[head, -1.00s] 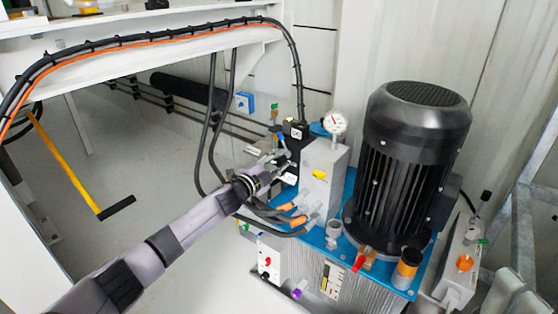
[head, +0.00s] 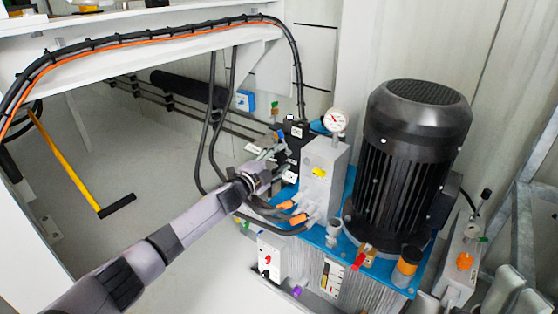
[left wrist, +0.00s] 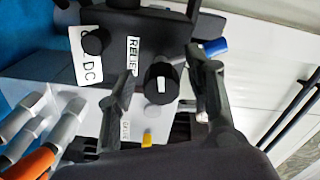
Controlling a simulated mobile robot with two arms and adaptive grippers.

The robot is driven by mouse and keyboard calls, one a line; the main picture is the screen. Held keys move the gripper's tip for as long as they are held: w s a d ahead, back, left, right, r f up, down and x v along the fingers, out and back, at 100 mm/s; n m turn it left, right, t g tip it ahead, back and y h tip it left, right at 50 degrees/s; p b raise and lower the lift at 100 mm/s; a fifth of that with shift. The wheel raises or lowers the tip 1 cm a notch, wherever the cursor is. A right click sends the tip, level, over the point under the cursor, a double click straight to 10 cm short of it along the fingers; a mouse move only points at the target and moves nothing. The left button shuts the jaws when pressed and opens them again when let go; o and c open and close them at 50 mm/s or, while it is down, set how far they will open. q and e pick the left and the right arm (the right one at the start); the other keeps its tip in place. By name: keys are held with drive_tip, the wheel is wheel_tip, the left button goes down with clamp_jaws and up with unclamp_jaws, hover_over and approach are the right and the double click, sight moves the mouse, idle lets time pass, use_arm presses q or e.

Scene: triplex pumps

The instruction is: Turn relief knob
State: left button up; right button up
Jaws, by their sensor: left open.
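The relief knob (left wrist: 161,84) is a short black cylinder with a white mark on its face, beside a white label reading "RELIEF" (left wrist: 133,57) in the left wrist view. My left gripper (left wrist: 160,72) is open, with one finger on each side of the knob and visible gaps to it. How deep the fingers reach is hard to tell. In the head view my left gripper (head: 264,161) is at the left side of the grey valve block (head: 321,165), where the knob itself cannot be made out. My right gripper is not in view.
A large black motor (head: 415,150) stands right of the block on a blue tank top (head: 343,258). A pressure gauge (head: 335,120) tops the block. Hoses with orange sleeves (head: 290,211) run below my gripper. Another black knob (left wrist: 95,41) sits near the relief knob.

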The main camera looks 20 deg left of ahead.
use_arm(q)
drive_tip(key=shift+s, duration=0.1)
drive_tip(key=v, duration=1.1)
drive_tip(key=shift+s+a, duration=0.15)
drive_tip(key=shift+s, duration=0.25)
